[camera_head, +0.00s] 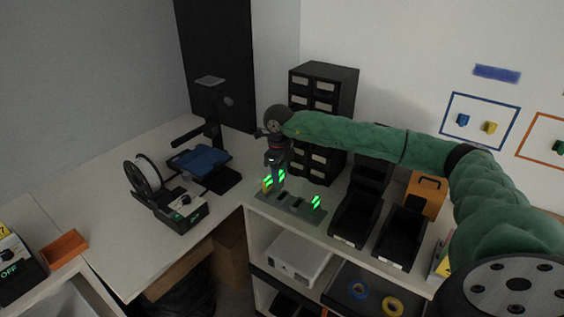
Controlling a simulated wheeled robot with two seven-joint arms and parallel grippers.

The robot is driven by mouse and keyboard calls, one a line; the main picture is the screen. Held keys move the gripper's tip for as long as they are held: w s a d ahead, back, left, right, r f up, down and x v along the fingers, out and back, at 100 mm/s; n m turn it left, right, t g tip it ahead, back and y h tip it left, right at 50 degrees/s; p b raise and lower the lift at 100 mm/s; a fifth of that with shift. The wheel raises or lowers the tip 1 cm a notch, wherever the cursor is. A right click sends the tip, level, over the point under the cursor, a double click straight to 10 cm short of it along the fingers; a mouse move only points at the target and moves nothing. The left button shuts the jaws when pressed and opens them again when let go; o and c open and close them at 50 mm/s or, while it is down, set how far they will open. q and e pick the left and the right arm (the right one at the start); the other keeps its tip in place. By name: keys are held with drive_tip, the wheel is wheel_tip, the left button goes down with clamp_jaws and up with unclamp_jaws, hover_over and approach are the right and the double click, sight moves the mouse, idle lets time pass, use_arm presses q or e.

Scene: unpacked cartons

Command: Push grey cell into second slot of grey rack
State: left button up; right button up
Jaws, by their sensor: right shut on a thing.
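The grey rack (302,212) lies on the shelf top in the middle of the view. Green lights glow at its left end, and a green-lit cell (316,202) stands at its right end. Dark slots show between them. My right gripper (277,181) points down over the left part of the rack. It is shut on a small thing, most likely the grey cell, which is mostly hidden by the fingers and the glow. I cannot tell how deep it sits in a slot. My left gripper is out of view.
Two black bins (355,221) and (402,240) stand right of the rack. A black drawer cabinet (345,82) is behind it. A spool device (180,205) and a stand with a blue platform (200,160) are on the left table. The left table's front is clear.

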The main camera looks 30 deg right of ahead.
sight(282, 181)
drive_tip(key=shift+w+d+r+m, duration=0.3)
drive_tip(key=shift+d+m, duration=0.25)
drive_tip(key=shift+m, duration=0.05)
drive_tip(key=shift+w+d+r, duration=0.1)
drive_tip(key=shift+w+d, duration=0.05)
drive_tip(key=shift+d, duration=0.1)
drive_tip(key=shift+d+m, duration=0.1)
drive_tip(key=shift+m, duration=0.2)
drive_tip(key=shift+f, duration=0.65)
drive_tip(key=shift+f+b, duration=0.4)
drive_tip(key=shift+f, duration=0.9)
drive_tip(key=shift+f+b, duration=0.3)
drive_tip(key=shift+f, duration=0.45)
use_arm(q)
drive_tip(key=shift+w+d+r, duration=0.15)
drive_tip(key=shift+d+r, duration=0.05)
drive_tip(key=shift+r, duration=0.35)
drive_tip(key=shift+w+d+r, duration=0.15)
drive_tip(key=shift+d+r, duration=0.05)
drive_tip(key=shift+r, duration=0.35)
